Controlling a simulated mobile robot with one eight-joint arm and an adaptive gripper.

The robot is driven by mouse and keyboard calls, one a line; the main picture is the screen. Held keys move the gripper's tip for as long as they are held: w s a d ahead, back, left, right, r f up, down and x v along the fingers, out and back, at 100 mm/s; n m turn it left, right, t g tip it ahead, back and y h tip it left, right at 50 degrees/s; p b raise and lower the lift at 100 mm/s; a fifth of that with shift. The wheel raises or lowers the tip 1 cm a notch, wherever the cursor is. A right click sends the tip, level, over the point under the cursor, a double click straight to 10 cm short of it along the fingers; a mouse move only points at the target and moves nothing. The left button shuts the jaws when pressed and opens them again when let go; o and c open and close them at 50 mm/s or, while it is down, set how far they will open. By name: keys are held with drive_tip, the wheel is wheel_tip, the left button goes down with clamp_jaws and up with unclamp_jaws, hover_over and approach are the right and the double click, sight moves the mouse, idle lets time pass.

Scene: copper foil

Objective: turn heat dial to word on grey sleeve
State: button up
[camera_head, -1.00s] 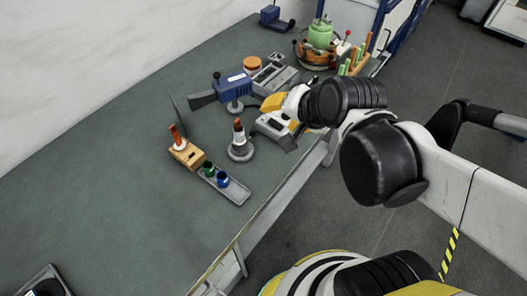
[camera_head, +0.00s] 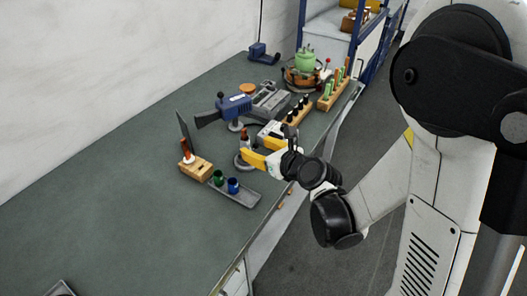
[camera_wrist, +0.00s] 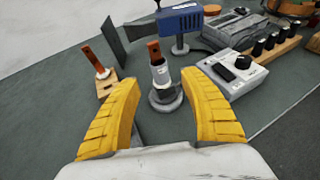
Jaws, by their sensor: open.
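A pale control box (camera_wrist: 232,76) with a round dial (camera_wrist: 243,62) on top sits right of my gripper in the wrist view. In the head view the box (camera_head: 268,131) is partly hidden by my gripper. An upright stick with a rust-coloured top wears a grey sleeve (camera_wrist: 159,74) and stands on a round base. The sleeve carries a small pale label, too small to read. My gripper (camera_wrist: 158,82) is open and empty. Its yellow fingers spread on either side of the sleeve in the wrist view, with the sleeve beyond them. My gripper (camera_head: 254,152) also shows in the head view.
A wooden block (camera_head: 196,168) with a rust-topped stick and a grey tray (camera_head: 240,194) with green and blue cups stand left of the gripper. A blue tool (camera_head: 235,106) on a stand and a grey device (camera_head: 268,101) lie behind.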

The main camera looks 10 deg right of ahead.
sight(247, 144)
drive_tip(key=b+x, duration=0.1)
drive_tip(key=x, duration=0.6)
drive_tip(key=shift+w+a+f+b, duration=0.1)
drive_tip(key=shift+f+b, duration=0.05)
drive_tip(key=shift+b, duration=0.25)
clamp_jaws()
drive_tip(key=shift+c, duration=2.1)
unclamp_jaws()
